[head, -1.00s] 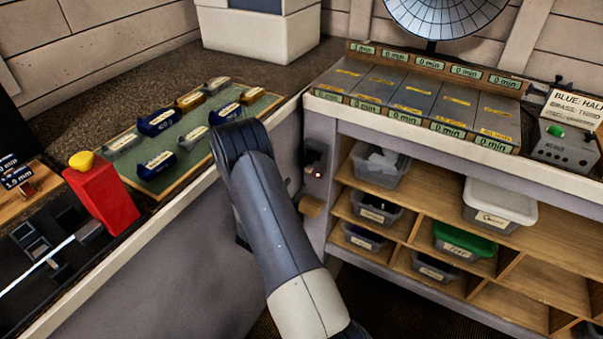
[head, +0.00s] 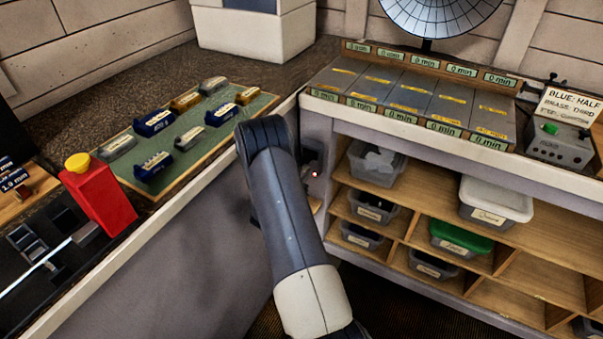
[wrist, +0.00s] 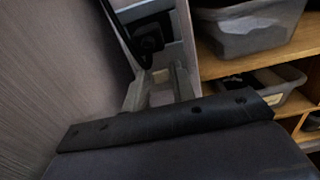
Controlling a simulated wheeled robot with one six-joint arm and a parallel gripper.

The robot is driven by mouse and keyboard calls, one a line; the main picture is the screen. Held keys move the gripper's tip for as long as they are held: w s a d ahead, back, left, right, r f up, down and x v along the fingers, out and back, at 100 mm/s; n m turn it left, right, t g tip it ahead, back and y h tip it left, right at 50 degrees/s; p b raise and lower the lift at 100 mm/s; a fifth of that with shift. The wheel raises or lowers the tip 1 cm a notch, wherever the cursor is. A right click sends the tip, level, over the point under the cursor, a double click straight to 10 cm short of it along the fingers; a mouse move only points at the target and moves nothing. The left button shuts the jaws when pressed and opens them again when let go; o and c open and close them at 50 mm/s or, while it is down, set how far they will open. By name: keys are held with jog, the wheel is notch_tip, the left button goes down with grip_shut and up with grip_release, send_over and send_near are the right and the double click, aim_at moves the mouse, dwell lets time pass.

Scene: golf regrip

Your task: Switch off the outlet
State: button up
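The outlet (head: 313,172) is a grey panel with a small red light, low on the wall between the left counter and the shelf unit. In the wrist view a black plug with a cord (wrist: 148,38) sits on a grey panel, beyond my gripper. My gripper (wrist: 160,92) shows there as two pale fingers set apart, with a small beige patch between them. It appears open and holds nothing I can make out. In the head view my arm hides the gripper and part of the wall by the outlet. The switch itself is not clear.
The left counter side (head: 200,265) runs close beside my arm. To the right, the wooden shelf unit (head: 400,222) holds grey bins (head: 376,162) and a green-lidded bin (head: 460,238).

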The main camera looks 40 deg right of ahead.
grip_shut()
jog(key=shift+f+b, duration=0.2)
jog(key=shift+b, duration=0.15)
notch_tip(320, 180, down, 4)
jog(key=t+h+b, duration=0.1)
jog(key=h+b, duration=0.3)
jog(key=b, duration=0.7)
jog(key=t+h+b, duration=0.2)
jog(key=h+b, duration=0.3)
jog(key=b, duration=0.7)
jog(key=shift+d+f+t, duration=0.15)
jog(key=shift+f+t, duration=0.05)
jog(key=shift+t, duration=0.1)
jog(key=shift+r+t+b, duration=0.1)
jog(key=shift+t+b, duration=0.2)
jog(key=shift+b, duration=0.1)
